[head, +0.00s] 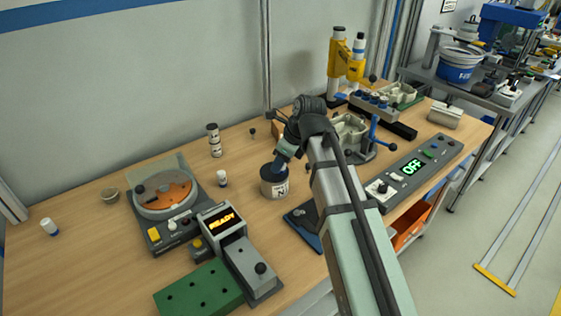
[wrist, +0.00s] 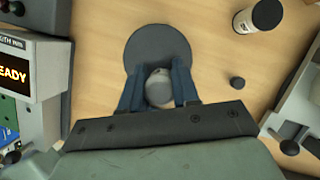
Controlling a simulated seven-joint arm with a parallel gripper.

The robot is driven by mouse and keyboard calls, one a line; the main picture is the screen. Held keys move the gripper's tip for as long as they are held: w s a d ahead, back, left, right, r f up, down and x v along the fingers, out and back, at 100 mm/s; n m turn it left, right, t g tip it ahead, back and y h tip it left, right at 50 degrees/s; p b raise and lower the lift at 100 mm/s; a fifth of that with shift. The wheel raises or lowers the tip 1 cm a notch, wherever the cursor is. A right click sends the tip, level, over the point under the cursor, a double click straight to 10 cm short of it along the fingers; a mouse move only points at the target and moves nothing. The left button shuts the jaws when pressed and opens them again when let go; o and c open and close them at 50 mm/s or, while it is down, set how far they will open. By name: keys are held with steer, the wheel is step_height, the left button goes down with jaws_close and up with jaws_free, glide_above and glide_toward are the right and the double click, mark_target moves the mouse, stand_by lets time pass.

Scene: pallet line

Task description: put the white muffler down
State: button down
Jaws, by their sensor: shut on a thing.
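My gripper (wrist: 158,88) is shut on a small round whitish thing, which I take for the white muffler (wrist: 159,90), between its two blue fingers. In the wrist view a dark grey disc (wrist: 157,42) lies beyond and beneath it. In the head view my gripper (head: 279,167) points down at the top of a dark-lidded, pale-labelled jar (head: 275,188). The muffler is hidden there by the fingers and jar area. I cannot tell whether the muffler touches the disc.
A READY box (head: 221,219) is in front, and a dark-lidded canister (head: 214,141) behind. A clamp fixture (head: 352,135) stands right. Bare wood lies around the jar.

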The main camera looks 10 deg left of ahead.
steer(key=shift+f, duration=0.1)
steer(key=c, duration=0.8)
jaws_free()
steer(key=v, duration=1.2)
